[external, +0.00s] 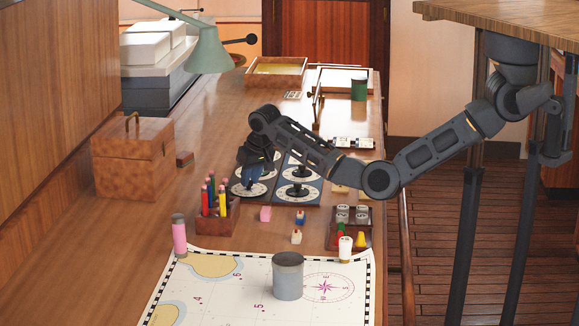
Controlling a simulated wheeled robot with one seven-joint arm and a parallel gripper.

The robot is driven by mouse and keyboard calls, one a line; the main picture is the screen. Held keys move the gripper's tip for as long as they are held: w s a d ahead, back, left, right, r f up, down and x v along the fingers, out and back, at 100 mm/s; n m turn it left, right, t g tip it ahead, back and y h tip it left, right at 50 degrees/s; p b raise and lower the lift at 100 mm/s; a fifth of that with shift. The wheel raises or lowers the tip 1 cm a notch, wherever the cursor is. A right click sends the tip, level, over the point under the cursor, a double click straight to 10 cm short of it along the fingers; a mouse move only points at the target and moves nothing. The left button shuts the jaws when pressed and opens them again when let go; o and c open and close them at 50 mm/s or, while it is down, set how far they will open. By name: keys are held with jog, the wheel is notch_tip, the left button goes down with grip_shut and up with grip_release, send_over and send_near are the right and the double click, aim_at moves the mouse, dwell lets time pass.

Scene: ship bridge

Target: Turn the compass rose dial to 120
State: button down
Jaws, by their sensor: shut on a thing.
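A dark panel (317,184) with several round white-faced dials lies on the desk. My gripper (251,180) points down at the front left dial (241,191) and is shut on its knob. The gripper hides most of the knob and part of the dial's face. The front right dial (286,193) and the back right dial (285,174) have dark knobs and stand clear of the gripper. The fourth dial, at the back left, is mostly hidden by my arm. The dial markings are too small to read, so I cannot tell which dial carries the compass rose or its setting.
A pencil holder (216,226) with upright pencils stands close in front of the gripper. A pink block (265,214) lies nearby. A grey cylinder (288,277) stands on the chart (225,300).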

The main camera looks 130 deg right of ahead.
jog(key=c, duration=0.9)
grip_release()
jog(key=shift+r, duration=0.15)
jog(key=v, duration=0.7)
jog(key=shift+a+r+b, duration=0.15)
jog(key=shift+r+b, duration=0.15)
jog(key=shift+b, duration=0.1)
